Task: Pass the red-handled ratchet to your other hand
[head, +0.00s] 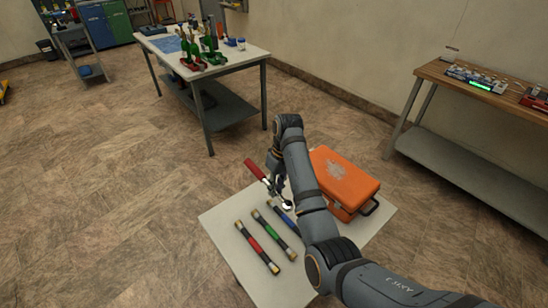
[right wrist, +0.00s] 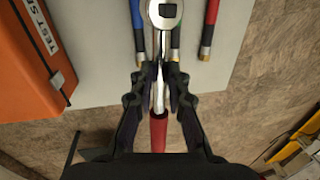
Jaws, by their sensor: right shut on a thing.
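The ratchet has a red handle (head: 256,170) and a bright metal head; in the right wrist view its head (right wrist: 163,13) points up and its red grip (right wrist: 158,133) points down. My right gripper (head: 277,181) is shut on the ratchet's metal shank, and the fingers close from both sides in the right wrist view (right wrist: 159,78). The ratchet is over the edge of the small white table (head: 215,216), with the red handle sticking out past it. My left gripper is in neither view.
Red (head: 258,248), green (head: 276,234) and blue (head: 283,215) banded rods lie on the small table. An orange case (head: 345,178) stands at its right. A workbench (head: 245,57) with green and red equipment is behind, and a wooden bench (head: 440,77) is at right. Open floor lies left.

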